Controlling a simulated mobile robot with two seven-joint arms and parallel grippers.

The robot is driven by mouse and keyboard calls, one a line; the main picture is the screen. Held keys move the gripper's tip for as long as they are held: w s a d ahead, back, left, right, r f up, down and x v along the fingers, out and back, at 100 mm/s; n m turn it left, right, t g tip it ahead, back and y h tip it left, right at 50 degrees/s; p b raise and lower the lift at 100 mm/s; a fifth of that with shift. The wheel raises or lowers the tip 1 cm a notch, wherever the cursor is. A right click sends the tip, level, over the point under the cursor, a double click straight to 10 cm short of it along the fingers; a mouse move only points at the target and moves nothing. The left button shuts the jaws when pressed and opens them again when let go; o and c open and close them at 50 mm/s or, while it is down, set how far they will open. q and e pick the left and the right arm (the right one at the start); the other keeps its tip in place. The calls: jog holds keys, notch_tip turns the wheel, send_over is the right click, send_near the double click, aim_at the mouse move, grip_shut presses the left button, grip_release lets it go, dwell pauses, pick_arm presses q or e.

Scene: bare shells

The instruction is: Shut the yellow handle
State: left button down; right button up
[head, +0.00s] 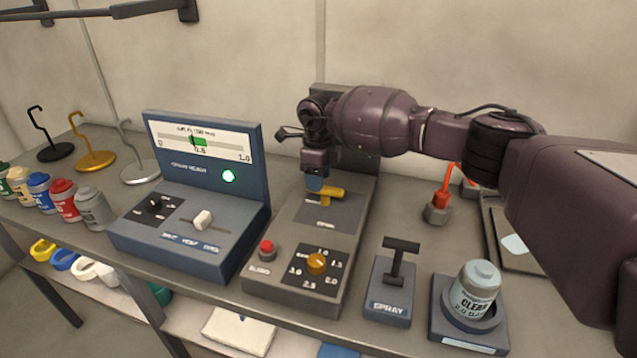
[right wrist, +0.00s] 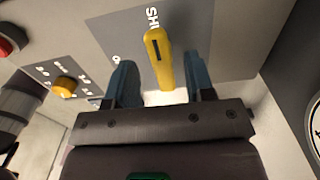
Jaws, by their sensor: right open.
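The yellow handle (head: 326,191) sits on a dark plate of the grey control box, behind the orange knob. In the right wrist view the yellow handle (right wrist: 158,58) extends up between and beyond the two blue fingers, with a dark slot near its far end. My right gripper (head: 315,184) is over the handle in the head view; its open fingers (right wrist: 163,82) stand on either side of the handle, with a gap visible on both sides. Lettering on the plate is partly hidden by the handle. My left gripper is out of view.
The grey box (head: 283,292) also carries a red button (head: 267,248) and an orange knob (head: 317,263). A blue spray-ready console (head: 192,255) stands left, its lamp green. A spray lever (head: 398,262) and a clear-coat can (head: 474,293) stand right.

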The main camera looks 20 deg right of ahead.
notch_tip(320, 180, up, 9)
jog(key=shift+f, duration=0.15)
dwell(0.4)
